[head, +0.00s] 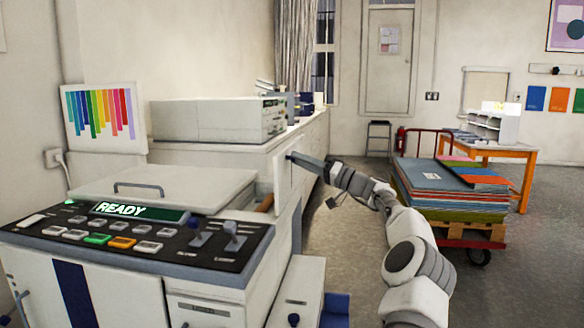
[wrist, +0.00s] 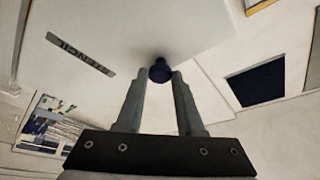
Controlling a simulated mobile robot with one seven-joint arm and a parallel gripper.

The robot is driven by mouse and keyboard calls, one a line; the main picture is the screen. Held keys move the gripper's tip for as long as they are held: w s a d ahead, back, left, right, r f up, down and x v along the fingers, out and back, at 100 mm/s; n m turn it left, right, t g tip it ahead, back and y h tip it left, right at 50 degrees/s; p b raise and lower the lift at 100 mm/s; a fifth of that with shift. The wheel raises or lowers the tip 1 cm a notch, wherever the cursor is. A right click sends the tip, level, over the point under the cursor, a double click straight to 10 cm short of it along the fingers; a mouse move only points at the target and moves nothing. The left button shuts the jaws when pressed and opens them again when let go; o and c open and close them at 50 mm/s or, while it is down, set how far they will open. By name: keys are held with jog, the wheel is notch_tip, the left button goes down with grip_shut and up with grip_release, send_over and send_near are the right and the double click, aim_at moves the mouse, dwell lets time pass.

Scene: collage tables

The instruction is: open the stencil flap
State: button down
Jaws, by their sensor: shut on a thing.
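The stencil flap (head: 285,183) is a cream panel standing upright at the right end of the duplicator (head: 130,235). In the wrist view the flap (wrist: 120,30) fills the upper left and bears a dark label (wrist: 80,53) reading STENCIL. Its dark blue round knob (wrist: 160,70) sits between my fingertips. My gripper (wrist: 160,77) is shut on this knob. In the head view my gripper (head: 298,158) reaches the flap's right face from the right, and the knob is too small to make out clearly there.
A control panel (head: 130,233) reading READY faces me. A lid with a handle (head: 140,188) covers the machine's top. A long counter with a pale box (head: 218,118) stands behind. Right of my arm, a trolley (head: 478,243) carries stacked sheets. Grey floor between is open.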

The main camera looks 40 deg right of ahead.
jog(key=shift+s+d+f+t+b, duration=0.35)
jog(key=shift+s+t+b, duration=0.1)
jog(key=shift+t+b, duration=0.15)
jog(key=shift+r, duration=0.1)
jog(key=c, duration=0.5)
grip_release()
jog(key=shift+s+m, duration=0.1)
jog(key=shift+m, duration=0.2)
jog(key=p+v, duration=0.2)
jog(key=v, duration=1.5)
jog(key=shift+s+d, duration=0.1)
